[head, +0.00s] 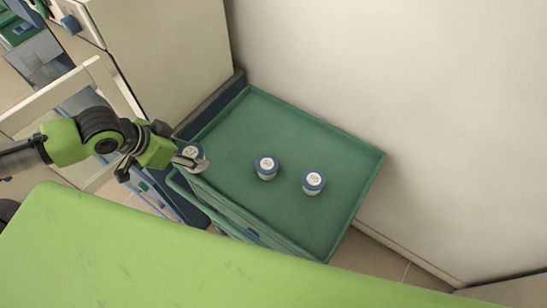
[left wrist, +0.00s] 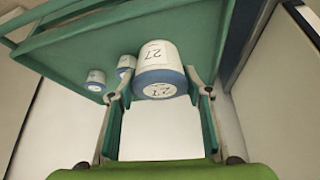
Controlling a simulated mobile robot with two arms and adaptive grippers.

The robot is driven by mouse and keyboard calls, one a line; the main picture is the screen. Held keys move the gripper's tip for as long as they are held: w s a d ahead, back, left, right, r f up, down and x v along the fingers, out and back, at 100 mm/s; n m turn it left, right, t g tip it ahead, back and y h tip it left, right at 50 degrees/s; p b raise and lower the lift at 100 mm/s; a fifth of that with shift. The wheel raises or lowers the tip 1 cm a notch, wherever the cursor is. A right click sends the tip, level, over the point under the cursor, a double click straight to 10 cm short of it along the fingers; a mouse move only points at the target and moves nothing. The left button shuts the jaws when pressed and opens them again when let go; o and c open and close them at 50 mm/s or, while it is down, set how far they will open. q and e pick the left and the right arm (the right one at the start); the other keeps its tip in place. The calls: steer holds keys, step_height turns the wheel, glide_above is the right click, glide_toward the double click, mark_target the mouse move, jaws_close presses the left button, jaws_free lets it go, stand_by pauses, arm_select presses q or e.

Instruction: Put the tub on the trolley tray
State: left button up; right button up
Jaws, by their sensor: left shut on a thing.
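The tub (head: 193,151) is small and white with a blue band and a label. The tray also shows in the left wrist view (left wrist: 85,45). My right gripper is not in view.
Two similar tubs stand on the tray, one near the middle (head: 266,168) and one to its right (head: 313,182). The tray has a raised rim, and its far part is clear. A pale cabinet (head: 175,50) stands behind left. A white wall (head: 400,90) borders the far right side.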

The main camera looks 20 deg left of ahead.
arm_select(q)
steer(key=shift+w+d+f+b, duration=0.15)
steer(key=shift+w+f+b, duration=0.2)
steer(key=shift+w+b, duration=0.25)
steer(key=shift+w+d+f, duration=0.2)
steer(key=shift+w+d, duration=0.15)
steer(key=shift+w, duration=0.25)
steer(key=w+d+f, duration=0.1)
steer(key=w+f, duration=0.1)
steer(key=w, duration=0.1)
steer(key=w+d+f+p, duration=0.1)
steer(key=w+f, duration=0.2)
steer(key=w+d+f+p, duration=0.1)
steer(key=w+d+f, duration=0.1)
steer(key=w, duration=0.1)
steer(key=shift+w+f, duration=0.3)
steer(key=shift+w, duration=0.05)
steer(key=shift+w+d+f, duration=0.15)
steer(key=shift+w+f, duration=0.15)
steer(key=shift+f, duration=0.15)
step_height(320, 180, down, 2)
steer(key=shift+w+f, duration=0.1)
steer(key=shift+f, duration=0.6)
